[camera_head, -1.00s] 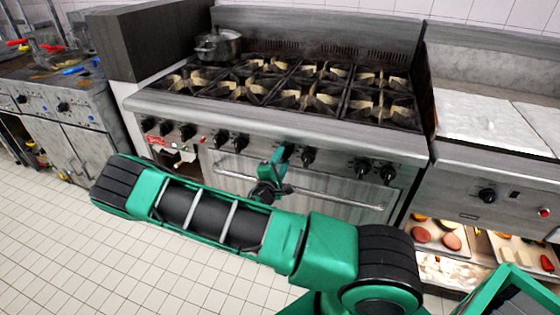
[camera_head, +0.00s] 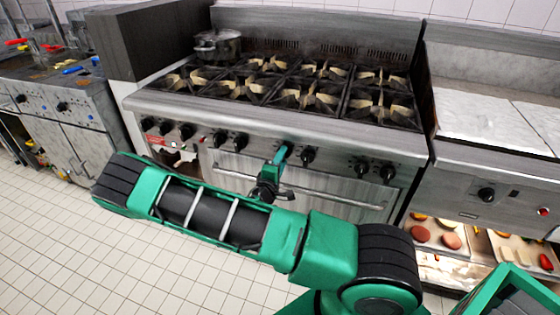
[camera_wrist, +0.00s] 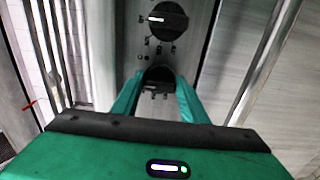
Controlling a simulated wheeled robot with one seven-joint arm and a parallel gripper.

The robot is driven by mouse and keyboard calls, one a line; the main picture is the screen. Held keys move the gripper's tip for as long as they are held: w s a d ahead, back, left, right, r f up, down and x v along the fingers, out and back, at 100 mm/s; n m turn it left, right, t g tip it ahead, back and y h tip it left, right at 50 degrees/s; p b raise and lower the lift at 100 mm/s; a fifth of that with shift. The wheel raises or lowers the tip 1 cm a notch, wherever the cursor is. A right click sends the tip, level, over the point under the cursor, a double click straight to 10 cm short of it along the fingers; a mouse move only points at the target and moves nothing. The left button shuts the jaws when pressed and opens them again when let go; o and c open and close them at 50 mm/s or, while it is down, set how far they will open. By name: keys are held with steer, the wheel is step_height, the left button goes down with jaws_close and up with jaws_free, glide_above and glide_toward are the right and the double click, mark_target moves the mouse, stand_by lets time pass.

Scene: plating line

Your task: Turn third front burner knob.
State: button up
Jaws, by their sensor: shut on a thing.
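The range's front panel (camera_head: 335,162) carries a row of black knobs. The knob's lower part is partly hidden between the fingers. The neighbouring knob (camera_wrist: 166,19), with a white pointer mark, shows above it, clear of the fingers.
An oven door handle (camera_head: 330,198) runs below the knobs, close under my gripper. A pot (camera_head: 218,45) stands on the back left burner. A counter with food trays (camera_head: 436,236) is at the right. The tiled floor (camera_head: 60,240) at the left is clear.

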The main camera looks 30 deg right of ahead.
steer(key=shift+s+f, duration=0.15)
steer(key=shift+f, duration=0.05)
steer(key=o, duration=1)
steer(key=shift+o, duration=0.2)
steer(key=shift+r, duration=0.1)
steer(key=v, duration=1)
steer(key=shift+s+a, duration=0.2)
steer(key=shift+a, duration=0.1)
